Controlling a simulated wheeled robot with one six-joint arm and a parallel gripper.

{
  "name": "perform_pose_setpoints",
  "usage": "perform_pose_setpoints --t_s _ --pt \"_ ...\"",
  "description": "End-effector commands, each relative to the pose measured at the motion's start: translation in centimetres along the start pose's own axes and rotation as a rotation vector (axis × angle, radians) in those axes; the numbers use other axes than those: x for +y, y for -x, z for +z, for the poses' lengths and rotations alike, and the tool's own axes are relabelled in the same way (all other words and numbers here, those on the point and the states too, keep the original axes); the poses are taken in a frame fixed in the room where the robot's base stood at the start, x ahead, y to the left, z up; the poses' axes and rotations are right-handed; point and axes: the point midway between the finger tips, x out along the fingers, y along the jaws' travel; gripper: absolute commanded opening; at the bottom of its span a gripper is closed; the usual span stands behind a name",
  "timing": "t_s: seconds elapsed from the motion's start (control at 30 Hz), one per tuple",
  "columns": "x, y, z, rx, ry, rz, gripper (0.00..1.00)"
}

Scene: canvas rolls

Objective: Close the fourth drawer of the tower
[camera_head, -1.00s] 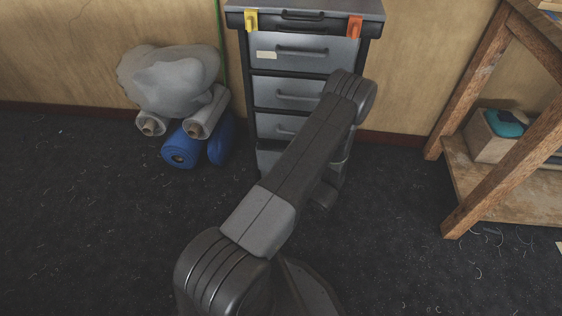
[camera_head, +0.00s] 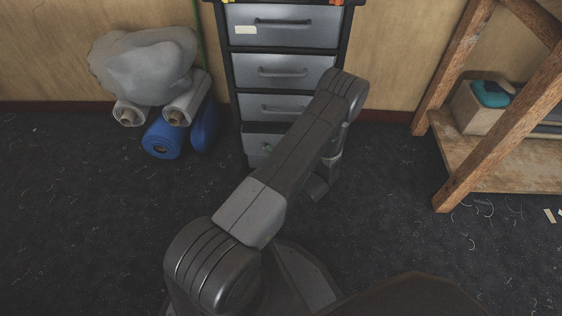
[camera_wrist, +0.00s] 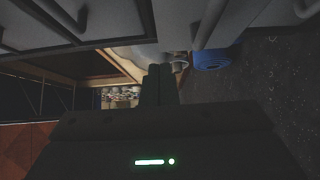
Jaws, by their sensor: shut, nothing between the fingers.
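The grey drawer tower (camera_head: 345,30) stands against the wall in the head view, with several drawers stacked. The upper drawers look flush. In the wrist view, grey drawer fronts with handles (camera_wrist: 211,22) fill the top. My gripper (camera_wrist: 160,72) is shut and empty, close to these fronts; I cannot tell whether it touches. In the head view my arm hides the gripper.
White rolls (camera_head: 184,100) and blue rolls (camera_head: 162,138) lie left of the tower under a grey plastic-like bundle (camera_head: 143,62). A wooden workbench (camera_head: 487,110) with a box (camera_head: 473,112) on its shelf stands at right. The dark floor (camera_head: 80,220) between is mostly clear.

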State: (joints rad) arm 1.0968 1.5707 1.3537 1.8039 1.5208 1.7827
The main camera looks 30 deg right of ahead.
Motion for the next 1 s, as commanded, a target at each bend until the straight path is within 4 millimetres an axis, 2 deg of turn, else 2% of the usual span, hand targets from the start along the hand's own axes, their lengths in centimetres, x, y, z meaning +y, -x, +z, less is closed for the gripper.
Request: perform_pose_setpoints --t_s 0.1,0.3,0.87,1.0 --pt "-0.2 -2.3 0.2 0.002 0.003 0.0 0.0" --pt "-0.2 -4.0 2.2 0.0 0.002 0.0 0.0" --pt "-0.1 -4.7 3.0 0.0 0.001 -0.001 0.0" --pt "-0.2 -5.4 3.7 0.001 0.004 0.0 0.0"
